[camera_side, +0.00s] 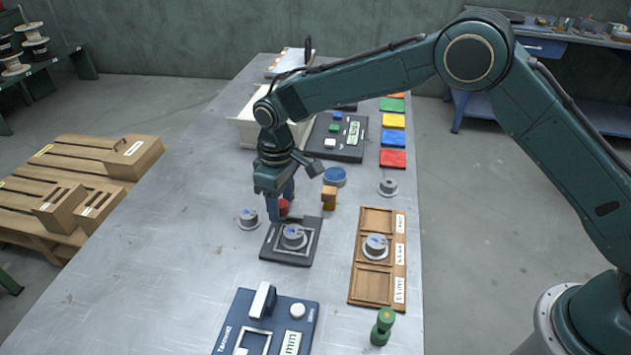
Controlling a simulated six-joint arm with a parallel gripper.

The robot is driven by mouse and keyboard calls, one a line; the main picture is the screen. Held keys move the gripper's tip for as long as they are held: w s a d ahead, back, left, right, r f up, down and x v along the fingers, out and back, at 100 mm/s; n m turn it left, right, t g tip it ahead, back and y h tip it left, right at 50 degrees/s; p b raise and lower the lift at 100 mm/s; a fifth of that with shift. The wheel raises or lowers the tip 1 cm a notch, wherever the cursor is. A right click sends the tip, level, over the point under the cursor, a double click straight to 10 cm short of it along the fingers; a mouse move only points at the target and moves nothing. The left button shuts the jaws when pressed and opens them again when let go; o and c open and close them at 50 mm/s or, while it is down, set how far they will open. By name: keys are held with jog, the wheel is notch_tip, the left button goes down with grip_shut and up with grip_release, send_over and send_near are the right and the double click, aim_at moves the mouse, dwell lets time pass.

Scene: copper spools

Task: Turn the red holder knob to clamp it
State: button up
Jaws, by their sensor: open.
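The red knob (283,207) shows between the fingers of my gripper (280,208), at the far edge of the dark holder plate (272,254). My gripper points down with one finger on each side of the knob. It is open; whether either finger touches the knob cannot be told. A grey spool (293,236) sits upright on the holder plate, just in front of the knob. The fingers hide part of the knob, so its turn angle cannot be read.
A loose spool (249,219) stands left of the holder. An orange block (329,197) and a blue round piece (335,176) stand close on the right. A wooden tray (366,289) holds another spool. A blue scale-like device (231,341) lies in front. The table's left side is clear.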

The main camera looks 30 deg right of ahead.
jog(key=c, duration=1)
jog(key=shift+o, duration=0.2)
jog(key=shift+m, duration=0.5)
jog(key=m, duration=0.3)
jog(key=shift+m, duration=2)
jog(key=o, duration=1)
jog(key=shift+c, duration=0.2)
